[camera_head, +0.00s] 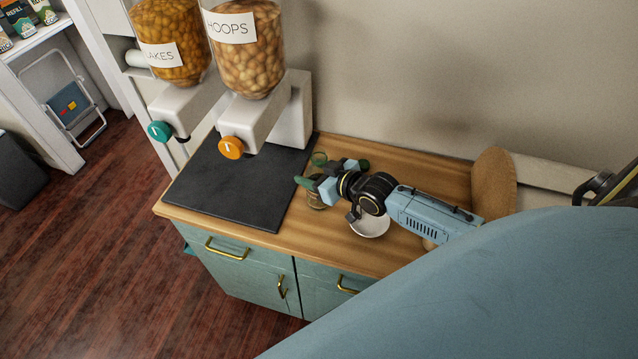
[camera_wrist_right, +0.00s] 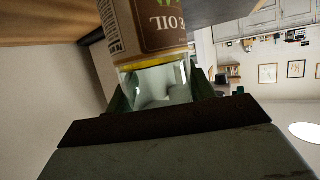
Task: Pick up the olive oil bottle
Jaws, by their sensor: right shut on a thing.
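The olive oil bottle (camera_wrist_right: 155,35) fills the top of the right wrist view. Its brown label with "OIL" appears upside down, above a yellow band and clear glass. My right gripper (camera_wrist_right: 160,92) is shut on the clear part of the bottle, with a green finger at either side. In the head view my right gripper (camera_head: 327,184) is over the wooden counter, near the right edge of the dark mat. An amber glass piece (camera_head: 316,202) shows just below its fingers; most of the bottle is hidden there. I cannot tell whether the bottle touches the counter. My left gripper is not in view.
A dark mat (camera_head: 230,180) lies under two cereal dispensers (camera_head: 265,115) at the left of the counter (camera_head: 400,165). A small green glass (camera_head: 319,158) stands behind my gripper. A white bowl (camera_head: 370,227) is below my wrist. A round wooden board (camera_head: 496,178) stands at the right.

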